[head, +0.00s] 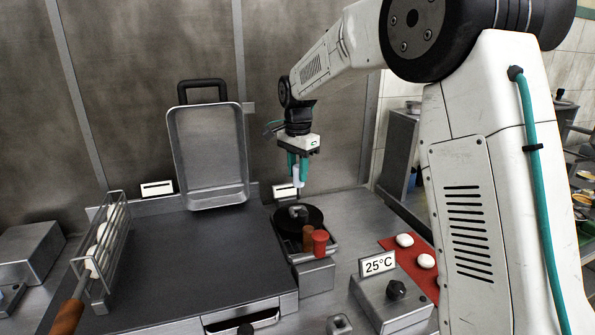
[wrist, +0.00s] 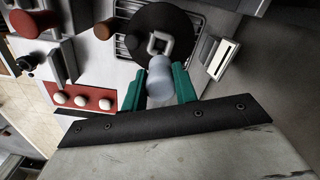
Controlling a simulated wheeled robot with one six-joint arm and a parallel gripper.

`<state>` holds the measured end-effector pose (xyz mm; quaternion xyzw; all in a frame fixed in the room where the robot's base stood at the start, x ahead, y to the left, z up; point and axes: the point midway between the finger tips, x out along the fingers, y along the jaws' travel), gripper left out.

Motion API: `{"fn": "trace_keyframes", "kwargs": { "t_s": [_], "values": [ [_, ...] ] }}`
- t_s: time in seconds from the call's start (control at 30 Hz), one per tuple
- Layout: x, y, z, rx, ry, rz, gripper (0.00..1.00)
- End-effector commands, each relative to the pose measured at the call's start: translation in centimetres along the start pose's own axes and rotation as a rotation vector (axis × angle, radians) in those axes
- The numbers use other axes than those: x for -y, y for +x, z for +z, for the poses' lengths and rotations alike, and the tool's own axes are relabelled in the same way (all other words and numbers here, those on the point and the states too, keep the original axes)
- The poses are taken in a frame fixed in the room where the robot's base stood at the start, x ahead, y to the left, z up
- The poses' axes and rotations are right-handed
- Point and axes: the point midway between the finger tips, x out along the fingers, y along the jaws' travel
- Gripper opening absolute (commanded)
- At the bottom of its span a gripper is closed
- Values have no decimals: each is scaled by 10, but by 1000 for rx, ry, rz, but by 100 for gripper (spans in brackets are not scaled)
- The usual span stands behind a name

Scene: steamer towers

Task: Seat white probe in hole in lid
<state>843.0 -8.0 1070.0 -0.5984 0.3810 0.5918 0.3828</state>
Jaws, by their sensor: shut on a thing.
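My gripper (head: 298,168) has teal fingers and is shut on the white probe (head: 297,180), which points down. In the wrist view the probe (wrist: 159,76) is pale and sits between the two fingers (wrist: 165,82), its rounded end toward the lid. The lid (head: 312,217) is a black disc below the probe, with a metal loop handle; in the wrist view the lid (wrist: 165,18) lies just beyond the probe. The probe appears above the lid and apart from it in the head view. I cannot make out the hole; the probe and handle may hide it.
A red cylinder (head: 320,243) and a brown one (head: 307,238) stand close in front of the lid. A box with a 25°C sign (head: 378,264) and white buns (head: 404,240) on a red mat (head: 388,243) are to the right. A tray (head: 208,150) leans behind left.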

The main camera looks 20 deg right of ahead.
Motion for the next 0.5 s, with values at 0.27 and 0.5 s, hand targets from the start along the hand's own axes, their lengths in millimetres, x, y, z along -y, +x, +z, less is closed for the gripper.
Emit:
{"fn": "trace_keyframes", "kwargs": {
  "t_s": [0.27,0.5],
  "values": [
    [0,0,0,0,0,0,0],
    [0,3,0,0,0,1,0]
  ]
}}
